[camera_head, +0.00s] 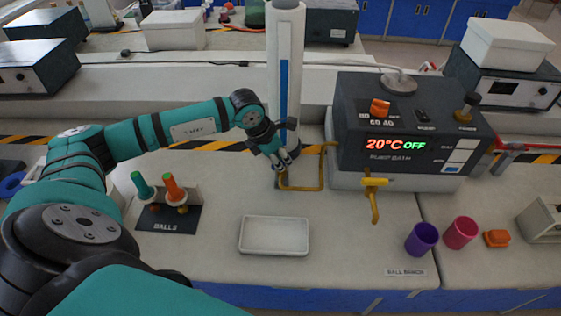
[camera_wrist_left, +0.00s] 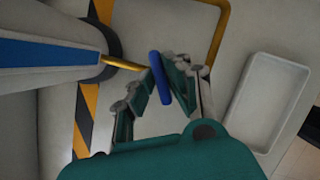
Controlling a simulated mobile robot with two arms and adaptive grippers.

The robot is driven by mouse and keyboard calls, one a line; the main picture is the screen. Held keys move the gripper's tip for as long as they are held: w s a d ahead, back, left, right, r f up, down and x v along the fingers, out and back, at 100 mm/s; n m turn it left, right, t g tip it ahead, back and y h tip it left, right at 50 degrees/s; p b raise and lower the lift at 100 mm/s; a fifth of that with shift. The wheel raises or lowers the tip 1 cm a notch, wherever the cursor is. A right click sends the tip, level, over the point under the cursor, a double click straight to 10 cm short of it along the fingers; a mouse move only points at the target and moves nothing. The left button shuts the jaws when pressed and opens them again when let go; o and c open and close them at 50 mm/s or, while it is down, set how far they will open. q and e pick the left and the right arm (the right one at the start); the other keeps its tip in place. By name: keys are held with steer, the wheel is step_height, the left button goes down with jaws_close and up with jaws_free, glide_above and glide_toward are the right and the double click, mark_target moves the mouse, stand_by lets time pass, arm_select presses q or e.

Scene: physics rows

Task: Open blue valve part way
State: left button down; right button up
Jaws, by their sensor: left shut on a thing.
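The blue valve handle (camera_wrist_left: 160,78) shows in the left wrist view as a short blue bar at the end of a thin yellow pipe (camera_wrist_left: 122,62). This pipe comes out of the tall white column (camera_head: 286,45) with a blue vertical strip. My left gripper (camera_head: 282,165) is at the foot of the column. In the left wrist view, the fingers of my left gripper (camera_wrist_left: 168,72) are closed around the blue handle, with part of it showing between them. In the head view the handle is hidden by the gripper. My right gripper is not in view.
A yellow pipe loop (camera_head: 322,175) stands right of the gripper, beside the dark bath unit (camera_head: 400,125) reading 20°C OFF. A white tray (camera_head: 246,248) lies in front. A purple cup (camera_head: 421,239) and pink cup (camera_head: 460,233) stand right. A ball stand (camera_head: 160,220) is left.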

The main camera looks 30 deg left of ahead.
arm_select(q)
steer(key=shift+n+y+b, duration=0.5)
steer(key=shift+n+b, duration=0.3)
steer(key=shift+n, duration=0.5)
steer(key=shift+r+n, duration=0.1)
steer(key=shift+n, duration=0.2)
steer(key=c, duration=1.3)
jaws_free()
steer(key=shift+c, duration=0.2)
steer(key=d+v, duration=0.1)
steer(key=v, duration=1)
steer(key=shift+s+a+r, duration=0.35)
steer(key=shift+a, duration=0.05)
